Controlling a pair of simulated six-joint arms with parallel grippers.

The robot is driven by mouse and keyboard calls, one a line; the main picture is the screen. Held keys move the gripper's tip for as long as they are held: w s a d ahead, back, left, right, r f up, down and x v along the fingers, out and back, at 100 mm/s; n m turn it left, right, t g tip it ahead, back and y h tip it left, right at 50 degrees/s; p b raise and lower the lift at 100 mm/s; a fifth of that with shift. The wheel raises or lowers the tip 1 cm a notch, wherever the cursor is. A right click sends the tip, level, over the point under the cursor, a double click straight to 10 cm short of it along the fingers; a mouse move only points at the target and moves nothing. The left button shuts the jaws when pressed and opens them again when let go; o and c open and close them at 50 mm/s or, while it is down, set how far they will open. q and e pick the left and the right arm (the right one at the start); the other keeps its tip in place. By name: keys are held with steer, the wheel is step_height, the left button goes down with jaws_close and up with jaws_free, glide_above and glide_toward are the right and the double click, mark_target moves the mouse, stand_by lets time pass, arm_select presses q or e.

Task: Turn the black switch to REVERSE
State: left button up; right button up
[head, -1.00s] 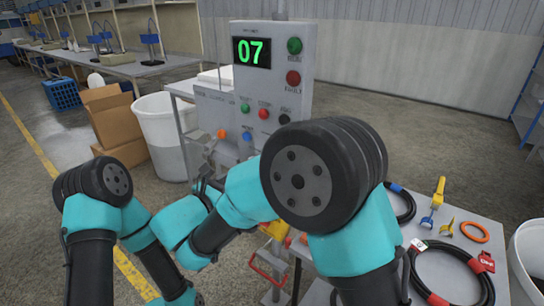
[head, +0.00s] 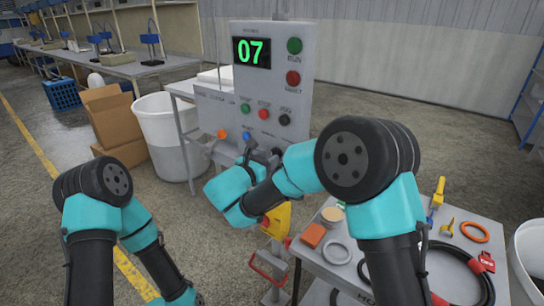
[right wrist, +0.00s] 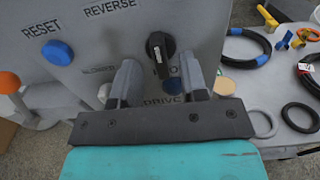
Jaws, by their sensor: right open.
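The black switch (right wrist: 162,52) is a dark round knob with a grip bar and a white mark on the grey panel (right wrist: 215,25). The word REVERSE stands above and left of it, and DRIVE below. The bar looks close to upright in the right wrist view. My right gripper (right wrist: 160,80) is open, its two grey fingers on either side of the switch; I cannot tell whether they touch it. In the head view my right gripper (head: 262,152) is at the lower panel, partly hiding it. My left gripper is not in view; only the left arm shows.
A blue RESET button (right wrist: 57,52) and an orange knob (right wrist: 9,82) are left of the switch. The panel's display (head: 251,52) reads 07. A table (head: 330,262) with hoses and rings stands right of the panel. A white bin (head: 160,135) stands to the left.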

steer(key=shift+x, duration=1.3)
steer(key=shift+c, duration=0.2)
jaws_close()
